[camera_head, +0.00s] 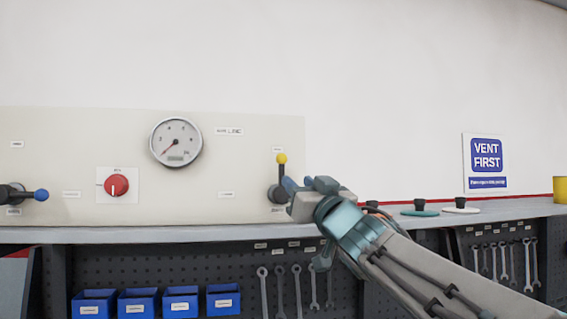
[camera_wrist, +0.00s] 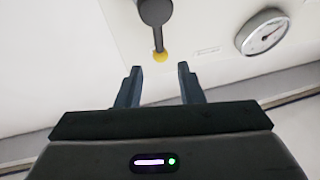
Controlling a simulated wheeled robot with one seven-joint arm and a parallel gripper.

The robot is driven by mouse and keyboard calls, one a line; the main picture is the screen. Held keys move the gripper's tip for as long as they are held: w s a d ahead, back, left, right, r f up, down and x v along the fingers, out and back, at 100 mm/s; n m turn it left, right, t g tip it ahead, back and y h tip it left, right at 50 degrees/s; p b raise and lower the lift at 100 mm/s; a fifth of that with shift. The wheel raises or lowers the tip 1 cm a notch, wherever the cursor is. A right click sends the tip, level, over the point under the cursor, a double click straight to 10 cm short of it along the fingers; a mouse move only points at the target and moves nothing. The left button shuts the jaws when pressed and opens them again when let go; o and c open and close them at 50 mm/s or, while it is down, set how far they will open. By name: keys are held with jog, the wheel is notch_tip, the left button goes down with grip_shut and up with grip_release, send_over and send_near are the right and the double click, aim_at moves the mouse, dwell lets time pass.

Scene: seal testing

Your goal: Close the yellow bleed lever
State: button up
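The yellow bleed lever (camera_head: 281,160) is on the right part of the cream panel (camera_head: 230,187). Its dark stem stands upright from a grey pivot, with the yellow knob on top. My gripper (camera_head: 284,185) is beside the lever's pivot, coming in from the right; my arm hides part of the panel edge there. In the wrist view the yellow knob (camera_wrist: 160,56) shows just beyond and between the two fingertips (camera_wrist: 158,68). The fingers are apart with nothing between them. Whether a finger touches the lever cannot be told.
A pressure gauge (camera_head: 176,142), a red knob (camera_head: 116,185) and a blue-tipped lever (camera_head: 40,195) are on the panel to the left. A grey shelf edge (camera_head: 150,235) runs below. Dark-knobbed discs (camera_head: 420,212) and a yellow container (camera_head: 560,190) stand at right.

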aim_at(283, 167)
jog(key=p+x, duration=0.3)
jog(key=x, duration=0.7)
jog(key=shift+w+a, duration=0.1)
jog(key=shift+c, duration=0.3)
grip_shut()
